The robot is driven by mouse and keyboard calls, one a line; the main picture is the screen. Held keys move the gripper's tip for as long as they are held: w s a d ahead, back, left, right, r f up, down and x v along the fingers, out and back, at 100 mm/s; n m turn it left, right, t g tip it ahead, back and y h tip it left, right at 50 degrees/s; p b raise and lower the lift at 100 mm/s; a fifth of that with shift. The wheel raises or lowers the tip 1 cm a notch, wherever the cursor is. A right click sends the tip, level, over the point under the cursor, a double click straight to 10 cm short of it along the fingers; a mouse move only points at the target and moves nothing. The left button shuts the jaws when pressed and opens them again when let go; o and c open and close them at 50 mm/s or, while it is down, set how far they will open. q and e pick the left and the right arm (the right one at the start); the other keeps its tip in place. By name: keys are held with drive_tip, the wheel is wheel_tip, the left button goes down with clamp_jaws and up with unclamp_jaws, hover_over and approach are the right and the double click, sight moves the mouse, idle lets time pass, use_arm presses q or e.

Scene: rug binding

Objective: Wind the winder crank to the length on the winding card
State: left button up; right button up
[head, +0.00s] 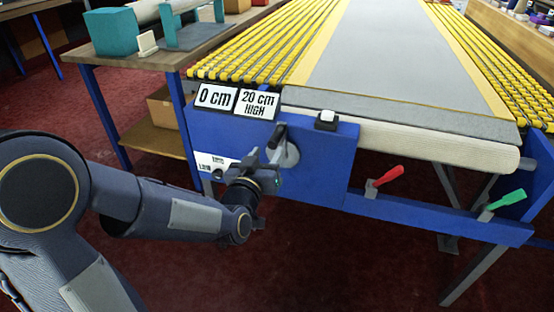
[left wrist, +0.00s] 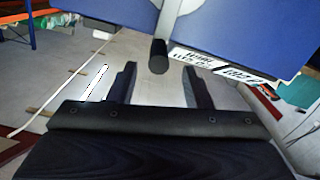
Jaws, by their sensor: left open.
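The winder's blue panel (head: 325,160) carries two cards: a "0 cm" card (head: 215,97) and a winding card (head: 257,103) reading "20 cm HIGH". The crank has a pale round hub (head: 288,154) and a dark handle (head: 278,136). My left gripper (head: 264,160) is at the panel, close in front of the crank, and partly covers it. In the left wrist view the dark crank handle (left wrist: 158,57) points between my two open fingers (left wrist: 159,80), near their tips. I cannot tell whether they touch. My right gripper is not in view.
A cream roll (head: 440,145) lies along the front of the conveyor table (head: 390,60). A red lever (head: 385,177) and a green lever (head: 507,199) sit on the lower blue rail. A white-and-black button (head: 326,118) tops the panel. A wooden bench (head: 170,62) stands behind at left.

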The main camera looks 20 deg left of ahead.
sight(277, 137)
use_arm(q)
drive_tip(key=shift+w+d+f, duration=0.1)
drive_tip(key=shift+w, duration=0.4)
drive_tip(key=w, duration=0.7)
drive_tip(key=shift+d+b, duration=0.1)
drive_tip(key=shift+b, duration=0.3)
drive_tip(key=shift+c, duration=0.4)
clamp_jaws()
